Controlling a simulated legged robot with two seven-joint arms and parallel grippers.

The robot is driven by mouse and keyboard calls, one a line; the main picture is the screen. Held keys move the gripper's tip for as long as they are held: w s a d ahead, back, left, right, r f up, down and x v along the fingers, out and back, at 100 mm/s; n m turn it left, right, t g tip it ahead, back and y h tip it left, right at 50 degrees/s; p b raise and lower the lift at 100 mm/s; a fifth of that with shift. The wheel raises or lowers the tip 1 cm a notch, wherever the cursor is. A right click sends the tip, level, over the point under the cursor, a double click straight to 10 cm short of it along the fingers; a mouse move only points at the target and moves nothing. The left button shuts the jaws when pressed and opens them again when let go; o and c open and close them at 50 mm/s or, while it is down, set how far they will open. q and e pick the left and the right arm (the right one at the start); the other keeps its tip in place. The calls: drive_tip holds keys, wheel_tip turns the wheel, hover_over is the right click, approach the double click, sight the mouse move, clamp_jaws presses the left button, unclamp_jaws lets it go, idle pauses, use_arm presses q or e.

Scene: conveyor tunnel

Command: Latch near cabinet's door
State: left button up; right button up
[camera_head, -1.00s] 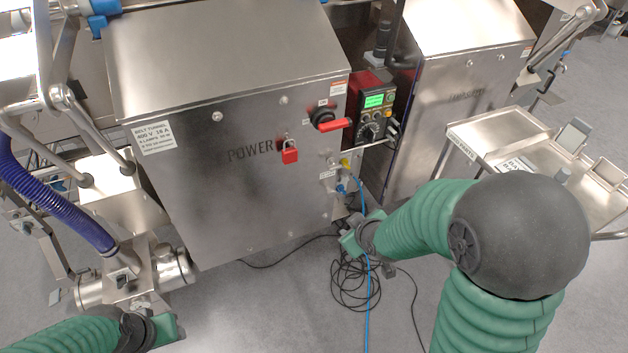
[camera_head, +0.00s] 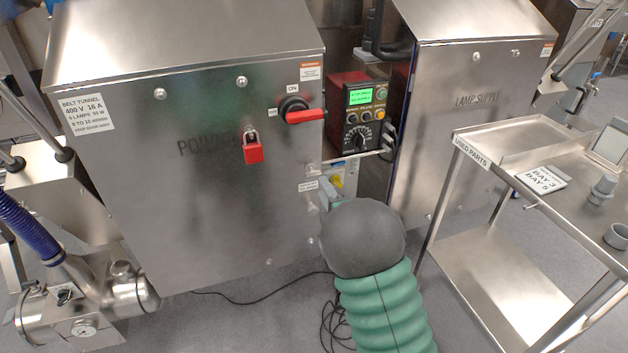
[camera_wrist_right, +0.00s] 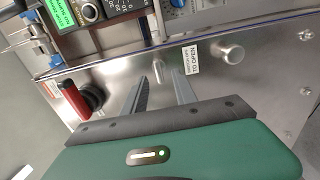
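The near cabinet (camera_head: 215,205), marked POWER, is a steel box; its front looks flush, but I cannot tell whether it is latched. In the right wrist view, a small metal latch tab (camera_wrist_right: 158,70) stands near the door edge, beside a "TO OPEN" label (camera_wrist_right: 191,58) and a round steel knob (camera_wrist_right: 231,52). My right gripper (camera_wrist_right: 160,82) is open and empty, its fingertips just short of the tab, which lies between their lines. My left gripper is out of view.
A control box with green screen (camera_head: 362,110) sits in the gap before the lamp supply cabinet (camera_head: 470,100). A steel cart (camera_head: 510,290) stands right; cables lie below.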

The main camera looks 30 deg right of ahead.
sight(314, 177)
drive_tip(key=x, duration=0.2)
drive_tip(key=b+x, duration=0.1)
drive_tip(key=x, duration=0.2)
drive_tip(key=a+x, duration=0.1)
drive_tip(key=x, duration=0.1)
drive_tip(key=shift+w+r+b, duration=0.1)
drive_tip(key=shift+w+b, duration=0.2)
drive_tip(key=shift+d, duration=0.35)
drive_tip(key=shift+a, duration=0.15)
clamp_jaws()
